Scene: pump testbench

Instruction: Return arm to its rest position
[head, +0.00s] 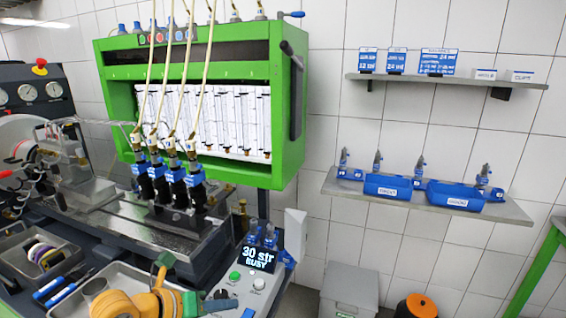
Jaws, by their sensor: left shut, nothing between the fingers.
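My left arm, yellow-orange with green-teal parts, shows at the bottom edge of the head view, low in front of the bench. My left gripper (221,300) is dark, shut and empty, beside the control box (258,284) at its left side. Its fingers are small and partly cut off or hard to make out. The control box has a lit display (258,257) reading "30 str BUSY", a green button and a white knob. My right gripper is not in view.
The green test stand (290,120) has several hoses running down to black-and-blue injectors (176,185) on the bench. A metal tray (75,300) and a tray with tape rolls (18,262) lie at lower left. Wall shelves (507,212) hold blue bins (455,196). An orange-lidded bin (420,305) stands on the floor.

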